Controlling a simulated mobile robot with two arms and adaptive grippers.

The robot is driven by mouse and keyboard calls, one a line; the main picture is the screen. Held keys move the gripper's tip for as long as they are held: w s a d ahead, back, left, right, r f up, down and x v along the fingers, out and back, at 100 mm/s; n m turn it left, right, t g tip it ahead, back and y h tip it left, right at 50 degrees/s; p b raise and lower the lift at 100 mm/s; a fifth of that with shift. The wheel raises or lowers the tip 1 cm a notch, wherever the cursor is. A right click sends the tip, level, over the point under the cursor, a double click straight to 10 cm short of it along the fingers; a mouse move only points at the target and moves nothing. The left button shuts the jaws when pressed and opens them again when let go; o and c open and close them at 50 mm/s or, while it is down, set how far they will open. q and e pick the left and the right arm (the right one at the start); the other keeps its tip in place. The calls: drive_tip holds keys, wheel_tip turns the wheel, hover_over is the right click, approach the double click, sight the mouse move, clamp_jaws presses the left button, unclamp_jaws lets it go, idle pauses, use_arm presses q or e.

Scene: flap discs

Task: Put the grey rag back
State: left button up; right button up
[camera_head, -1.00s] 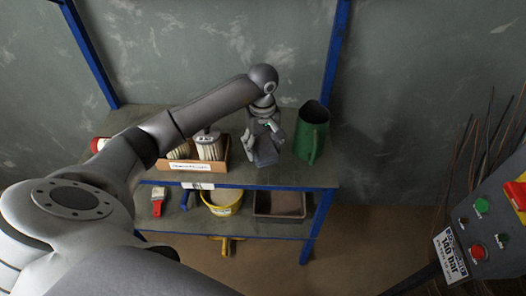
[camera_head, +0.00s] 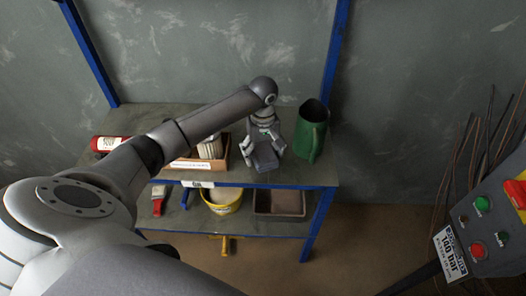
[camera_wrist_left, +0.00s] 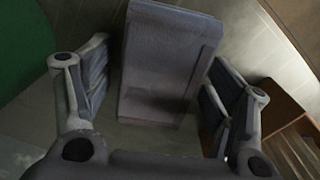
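The grey rag (camera_head: 265,158) is a folded, block-like grey bundle at the front of the upper shelf (camera_head: 315,172), between the cardboard box and the green jug. My left gripper (camera_head: 264,150) is over it with its fingers spread to either side. In the left wrist view the rag (camera_wrist_left: 168,60) lies between the two fingers of the gripper (camera_wrist_left: 158,100). A gap shows at the left finger; the right finger is close to the rag, and I cannot tell if it touches. The rag's underside is hidden. My right gripper is not in view.
A green jug (camera_head: 311,131) stands close right of the rag. A cardboard box (camera_head: 188,164) with filters is close left. A red can (camera_head: 104,143) lies further left. Below are a yellow bucket (camera_head: 222,203) and dark tray (camera_head: 280,204). A control panel (camera_head: 483,225) stands right.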

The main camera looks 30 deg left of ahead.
sight(263, 151)
use_arm(q)
drive_tip(key=shift+r, duration=0.1)
drive_tip(key=shift+r, duration=0.15)
wheel_tip(263, 151, up, 12)
idle(0.6)
drive_tip(key=shift+s, duration=0.1)
idle(0.4)
